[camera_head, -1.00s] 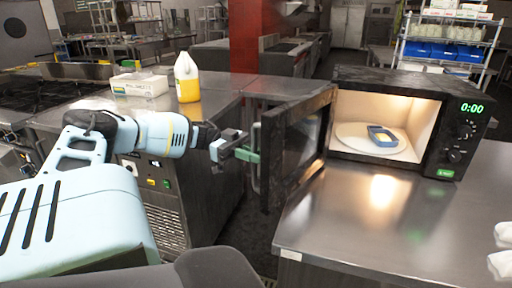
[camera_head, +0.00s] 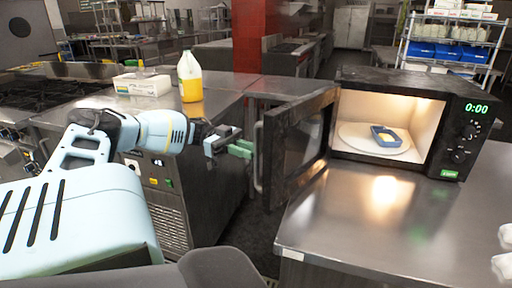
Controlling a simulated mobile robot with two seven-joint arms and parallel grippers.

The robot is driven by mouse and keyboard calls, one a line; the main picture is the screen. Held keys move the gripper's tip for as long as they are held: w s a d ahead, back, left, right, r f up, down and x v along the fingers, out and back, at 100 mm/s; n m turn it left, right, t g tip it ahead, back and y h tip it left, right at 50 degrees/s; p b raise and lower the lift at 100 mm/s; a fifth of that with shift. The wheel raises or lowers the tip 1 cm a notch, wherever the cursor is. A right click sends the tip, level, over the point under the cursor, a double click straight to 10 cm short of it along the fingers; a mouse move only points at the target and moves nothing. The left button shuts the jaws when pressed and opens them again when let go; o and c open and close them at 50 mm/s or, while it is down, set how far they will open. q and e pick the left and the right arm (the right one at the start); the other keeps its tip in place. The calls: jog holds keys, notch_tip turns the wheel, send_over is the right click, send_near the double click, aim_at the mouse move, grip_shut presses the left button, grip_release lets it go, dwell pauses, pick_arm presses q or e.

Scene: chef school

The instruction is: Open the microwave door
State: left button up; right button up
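The black microwave (camera_head: 400,90) stands on the steel counter at right. Its door (camera_head: 296,140) is swung wide open to the left, showing the lit inside with a round turntable (camera_head: 352,138). A blue tray-like item with yellow contents (camera_head: 385,136) lies on the turntable. The upright door handle (camera_head: 258,158) is on the door's outer left edge. My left gripper (camera_head: 241,149), with green fingertips, is just left of the handle, with a small gap between them. Its fingers look parted and hold nothing. My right gripper is not in view.
The steel counter (camera_head: 390,215) in front of the microwave is mostly bare, with white objects (camera_head: 506,250) at its right edge. A yellow jug (camera_head: 190,78) and a white box (camera_head: 142,85) stand on the left counter. A dark floor gap lies between the counters.

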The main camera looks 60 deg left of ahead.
pick_arm(q)
jog(key=b+v, duration=0.1)
jog(key=v, duration=0.4)
dwell(0.7)
